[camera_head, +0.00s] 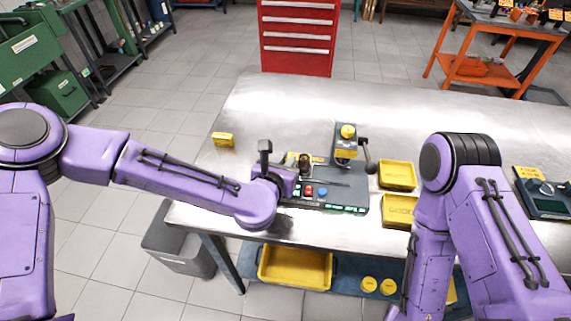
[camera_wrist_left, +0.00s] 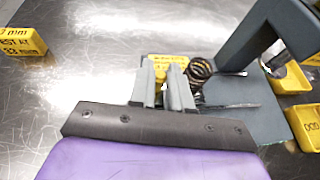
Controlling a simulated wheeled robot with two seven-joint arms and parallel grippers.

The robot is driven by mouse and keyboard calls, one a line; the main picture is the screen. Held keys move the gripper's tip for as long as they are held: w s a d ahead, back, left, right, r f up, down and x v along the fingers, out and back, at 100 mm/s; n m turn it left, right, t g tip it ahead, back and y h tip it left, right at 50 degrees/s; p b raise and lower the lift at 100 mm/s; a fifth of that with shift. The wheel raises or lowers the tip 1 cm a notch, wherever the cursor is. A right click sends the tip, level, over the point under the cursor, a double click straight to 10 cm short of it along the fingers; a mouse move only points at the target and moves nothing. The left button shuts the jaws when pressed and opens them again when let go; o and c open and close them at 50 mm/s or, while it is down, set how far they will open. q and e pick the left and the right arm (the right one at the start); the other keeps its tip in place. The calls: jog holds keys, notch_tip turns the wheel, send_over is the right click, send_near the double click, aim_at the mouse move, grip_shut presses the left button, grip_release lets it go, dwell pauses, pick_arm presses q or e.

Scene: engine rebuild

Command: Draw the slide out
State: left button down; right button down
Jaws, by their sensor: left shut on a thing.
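A grey bench fixture (camera_head: 352,200) stands near the table's front edge, with a post (camera_head: 345,150) and a dark lever (camera_head: 369,158). My left gripper (camera_head: 287,178) is at the fixture's left end; its fingers (camera_wrist_left: 161,85) are close together in the left wrist view. They are shut on a small part with yellow between them, which seems to be the slide; the fingers hide most of it. A dark coil spring (camera_wrist_left: 201,70) stands just right of the fingers, and shows in the head view (camera_head: 305,161). My right gripper is out of view.
A yellow label block (camera_head: 222,139) stands left of the fixture. Two yellow bins (camera_head: 397,174) stand on its right, close to my right arm. The back of the steel table (camera_head: 330,98) is clear. A yellow tray (camera_head: 295,268) sits on the shelf below.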

pick_arm(q)
jog(key=c, duration=1.4)
grip_release()
jog(key=shift+w+a, duration=0.1)
jog(key=shift+a, duration=0.2)
jog(key=shift+o, duration=0.2)
jog(key=shift+s, duration=0.2)
jog(key=b+v, duration=0.2)
jog(key=v, duration=0.8)
jog(key=shift+b, duration=0.3)
jog(key=shift+s, duration=0.1)
